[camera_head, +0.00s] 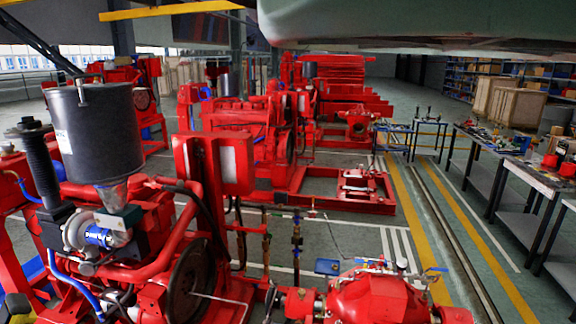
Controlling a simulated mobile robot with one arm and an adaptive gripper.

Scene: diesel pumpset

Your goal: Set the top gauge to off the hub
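The red pump casing (375,298) sits at the bottom, right of centre. Small fittings stand on and around it, including a small pale round piece (402,264) that may be a gauge; its face is too small to read. I cannot tell which fitting is the top gauge, or pick out its hub. A blue part (327,267) is at the casing's upper left, and thin blue handles lie near its top right. My gripper is not in view.
The red diesel engine (130,235) with a dark cylinder (98,132) fills the left. A red control box (232,160) stands beside it. Workbenches (520,180) line the right. Yellow-striped floor (470,235) is clear between. A large grey-green shape covers the top right.

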